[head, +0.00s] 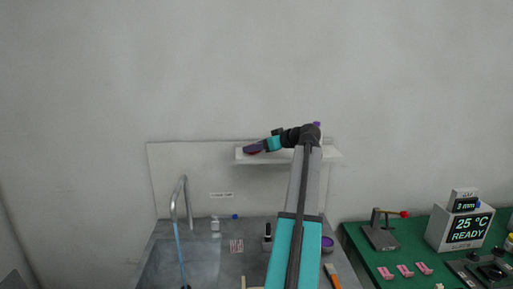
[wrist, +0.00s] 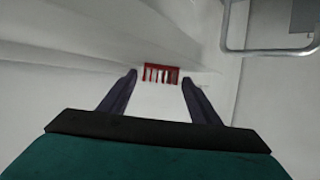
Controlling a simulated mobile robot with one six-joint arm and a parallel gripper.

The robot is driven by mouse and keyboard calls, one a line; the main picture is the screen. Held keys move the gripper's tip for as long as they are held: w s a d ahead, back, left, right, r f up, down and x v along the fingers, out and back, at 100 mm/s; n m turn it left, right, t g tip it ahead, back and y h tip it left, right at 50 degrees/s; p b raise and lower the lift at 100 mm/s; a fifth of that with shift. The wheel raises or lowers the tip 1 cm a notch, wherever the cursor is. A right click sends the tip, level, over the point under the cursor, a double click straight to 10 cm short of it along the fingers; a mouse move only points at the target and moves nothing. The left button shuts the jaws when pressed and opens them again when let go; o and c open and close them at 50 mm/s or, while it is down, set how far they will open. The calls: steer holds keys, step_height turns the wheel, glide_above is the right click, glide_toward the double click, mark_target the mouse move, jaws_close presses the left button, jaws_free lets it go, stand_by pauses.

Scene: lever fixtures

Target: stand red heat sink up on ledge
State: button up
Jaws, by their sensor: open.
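The red heat sink (wrist: 161,66), a small finned block, shows in the wrist view just beyond and between my fingertips. My gripper (wrist: 158,78) is open, with one dark finger on each side and white surface between them. I cannot tell whether the heat sink stands or lies. The white ledge (head: 329,155) runs along the wall in the head view. My gripper (head: 248,150) is at the ledge's left end there, and a bit of red shows by its tips. My gripper and arm hide most of the heat sink and part of the ledge in that view.
A tall metal tap (head: 174,205) rises from the sink area below left and shows at the wrist view's upper right (wrist: 226,30). A green bench (head: 375,255) with a lever fixture (head: 379,236) stands at right.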

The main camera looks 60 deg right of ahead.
steer(key=b+v, duration=0.2)
steer(key=v, duration=1)
steer(key=shift+b, duration=0.3)
steer(key=shift+d, duration=0.15)
